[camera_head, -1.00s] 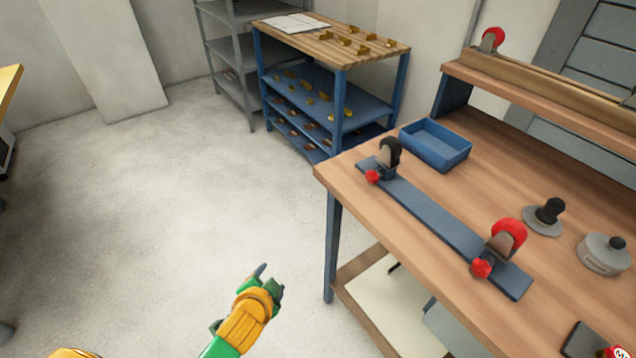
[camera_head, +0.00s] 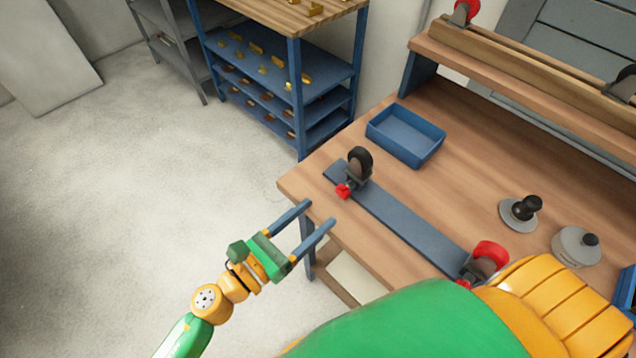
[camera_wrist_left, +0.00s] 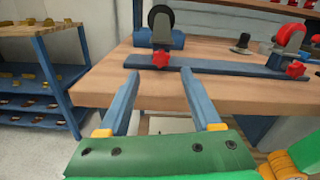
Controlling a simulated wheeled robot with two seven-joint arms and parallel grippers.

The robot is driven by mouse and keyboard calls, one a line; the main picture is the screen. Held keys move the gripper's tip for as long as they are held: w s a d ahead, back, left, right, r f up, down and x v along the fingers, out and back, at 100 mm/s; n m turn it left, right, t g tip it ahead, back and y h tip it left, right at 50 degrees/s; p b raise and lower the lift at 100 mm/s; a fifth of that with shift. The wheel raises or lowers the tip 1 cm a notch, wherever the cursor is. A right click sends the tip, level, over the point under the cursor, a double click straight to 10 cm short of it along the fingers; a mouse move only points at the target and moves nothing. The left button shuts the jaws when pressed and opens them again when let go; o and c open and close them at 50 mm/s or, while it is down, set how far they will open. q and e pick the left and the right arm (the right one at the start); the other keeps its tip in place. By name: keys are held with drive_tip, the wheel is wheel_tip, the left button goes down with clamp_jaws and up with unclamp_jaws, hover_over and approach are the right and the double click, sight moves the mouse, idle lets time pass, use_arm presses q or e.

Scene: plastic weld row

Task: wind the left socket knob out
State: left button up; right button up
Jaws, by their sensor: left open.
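A blue bar (camera_head: 410,228) lies along the bench with a socket at each end. The left socket holds a black caster wheel (camera_head: 359,163), and its small red knob (camera_head: 342,191) faces the bench's front edge. The knob also shows in the left wrist view (camera_wrist_left: 160,58), ahead of the fingers. The right socket holds a red wheel (camera_head: 490,255), with its red knob (camera_wrist_left: 296,69) clear in the left wrist view. My left gripper (camera_head: 318,213) is open and empty at the bench's front edge, short of the left knob and apart from it. My right gripper is not visible.
A blue tray (camera_head: 405,136) sits behind the bar. A black-handled tool (camera_head: 520,211) and a grey lidded pot (camera_head: 576,246) stand to the right. My green and orange arm covers the lower right. A blue shelf rack (camera_head: 290,85) stands beyond the bench (camera_head: 455,165).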

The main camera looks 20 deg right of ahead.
sight(341, 195)
use_arm(q)
drive_tip(key=x, duration=0.6)
drive_tip(key=shift+s+d, duration=0.1)
clamp_jaws()
drive_tip(key=n, duration=0.6)
drive_tip(key=shift+p, duration=0.4)
unclamp_jaws()
drive_tip(key=shift+r, duration=0.1)
